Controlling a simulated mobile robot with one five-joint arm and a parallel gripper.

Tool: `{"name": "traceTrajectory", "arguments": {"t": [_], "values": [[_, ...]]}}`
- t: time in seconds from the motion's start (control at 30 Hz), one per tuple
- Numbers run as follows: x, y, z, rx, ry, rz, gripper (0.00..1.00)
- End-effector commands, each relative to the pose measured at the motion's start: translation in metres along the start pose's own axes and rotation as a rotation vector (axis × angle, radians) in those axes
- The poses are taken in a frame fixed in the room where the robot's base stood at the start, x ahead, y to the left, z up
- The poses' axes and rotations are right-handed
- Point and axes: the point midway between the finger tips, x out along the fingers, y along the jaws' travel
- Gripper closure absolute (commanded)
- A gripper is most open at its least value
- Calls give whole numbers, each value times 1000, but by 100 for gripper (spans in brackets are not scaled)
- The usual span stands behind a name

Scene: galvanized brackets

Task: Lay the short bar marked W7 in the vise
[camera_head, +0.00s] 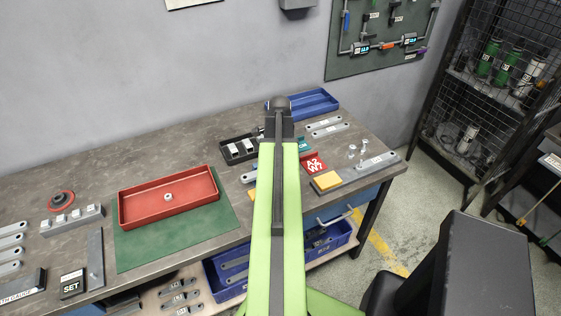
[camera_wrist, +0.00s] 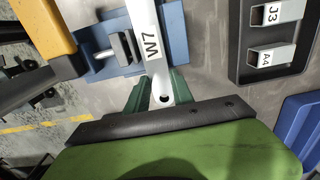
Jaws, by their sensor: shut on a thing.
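The short bar marked W7 (camera_wrist: 150,45) is pale, with a hole in its near end. It runs up from my gripper (camera_wrist: 160,92) in the wrist view. My gripper is shut on it near the holed end, with a dark green finger on either side. The blue vise (camera_wrist: 174,35) lies behind the bar, with a grey jaw block and a screw on its left. The bar crosses over the vise; I cannot tell whether it is above it or in it. In the head view my arm hides the bar and vise.
A black tray (camera_wrist: 243,75) with blocks J3 and A4 is to the right in the wrist view. A yellow block (camera_head: 326,181) and red sign (camera_head: 314,165) stand right of my arm. A red tray (camera_head: 124,210) and a blue tray (camera_head: 318,104) also sit on the bench.

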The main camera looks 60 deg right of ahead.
Motion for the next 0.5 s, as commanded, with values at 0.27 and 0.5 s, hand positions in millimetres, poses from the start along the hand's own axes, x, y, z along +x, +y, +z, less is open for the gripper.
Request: {"name": "traceTrajectory", "arguments": {"t": [0.27,0.5], "values": [[0,0,0,-1,0,0,46],[0,0,0,-1,0,0,46]]}}
